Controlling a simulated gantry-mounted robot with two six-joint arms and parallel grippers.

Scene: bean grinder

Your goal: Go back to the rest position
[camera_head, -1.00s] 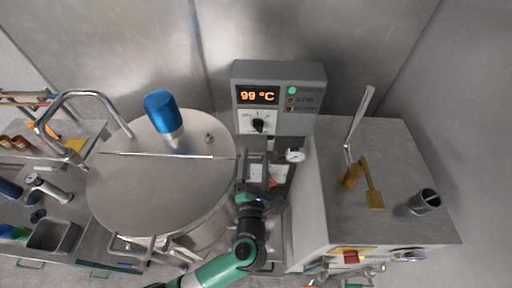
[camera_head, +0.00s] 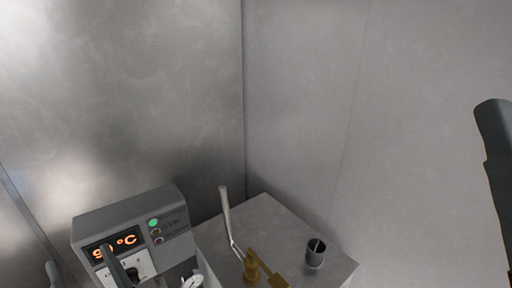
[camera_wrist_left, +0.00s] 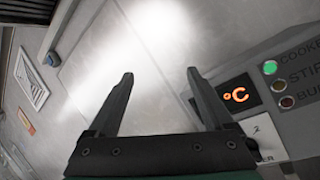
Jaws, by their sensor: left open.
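My left gripper (camera_head: 78,258) is at the lower left of the head view, with its dark fingers in front of the control box. In the left wrist view my left gripper (camera_wrist_left: 160,73) is open, with nothing between its fingers. A dark part at the right edge of the head view looks like part of my right arm or gripper; its jaws cannot be made out.
The grey control box (camera_head: 176,208) has an orange temperature display, partly covered by a finger, and a lit green lamp. To its right is a metal box (camera_head: 268,215) with a lever (camera_head: 226,210), a brass fitting (camera_head: 252,268) and a short tube (camera_head: 316,252). Bare metal walls stand behind.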

